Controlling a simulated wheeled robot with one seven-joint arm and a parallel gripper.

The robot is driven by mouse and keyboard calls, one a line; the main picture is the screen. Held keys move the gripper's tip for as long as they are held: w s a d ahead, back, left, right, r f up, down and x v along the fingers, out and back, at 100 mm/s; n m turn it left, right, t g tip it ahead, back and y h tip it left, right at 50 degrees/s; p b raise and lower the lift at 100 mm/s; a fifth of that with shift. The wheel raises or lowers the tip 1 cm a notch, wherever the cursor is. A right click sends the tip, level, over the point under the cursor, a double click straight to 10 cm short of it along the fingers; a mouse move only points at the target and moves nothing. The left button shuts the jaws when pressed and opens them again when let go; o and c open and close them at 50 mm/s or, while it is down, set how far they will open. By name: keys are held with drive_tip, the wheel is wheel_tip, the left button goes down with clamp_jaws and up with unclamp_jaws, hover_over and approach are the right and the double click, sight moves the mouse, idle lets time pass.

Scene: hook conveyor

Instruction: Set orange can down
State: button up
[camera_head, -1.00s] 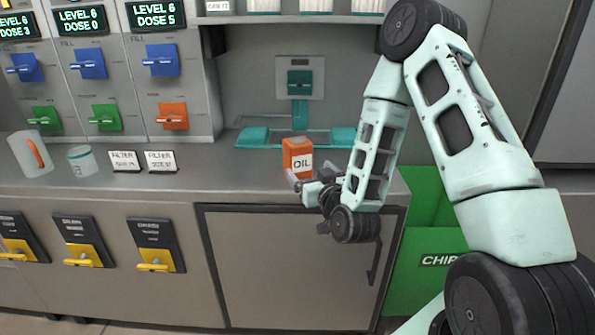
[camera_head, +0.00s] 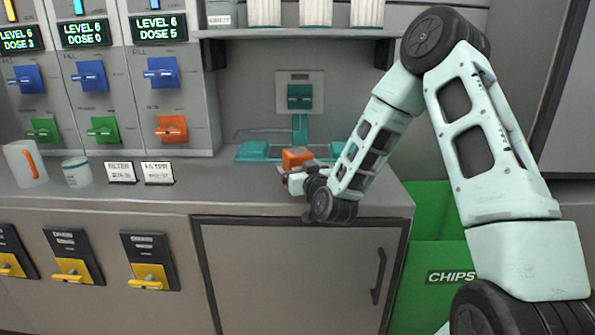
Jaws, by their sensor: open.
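The orange can (camera_head: 297,156) stands on the grey counter (camera_head: 235,186), in front of a teal fixture. Its upper part shows, and the lower part with its label is hidden behind my gripper. My gripper (camera_head: 289,178) is open and right at the can's near side, low over the counter. I cannot tell whether the fingers touch the can or lie around it.
A teal fixture (camera_head: 253,151) lies behind the can. A clear jug (camera_head: 24,163), a small jar (camera_head: 77,172) and two filter cards (camera_head: 121,171) stand to the left. A shelf (camera_head: 291,32) hangs above. A green chips bin (camera_head: 432,263) is at the right.

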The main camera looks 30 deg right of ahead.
drive_tip(key=shift+w+d, duration=0.1)
drive_tip(key=shift+w, duration=0.4)
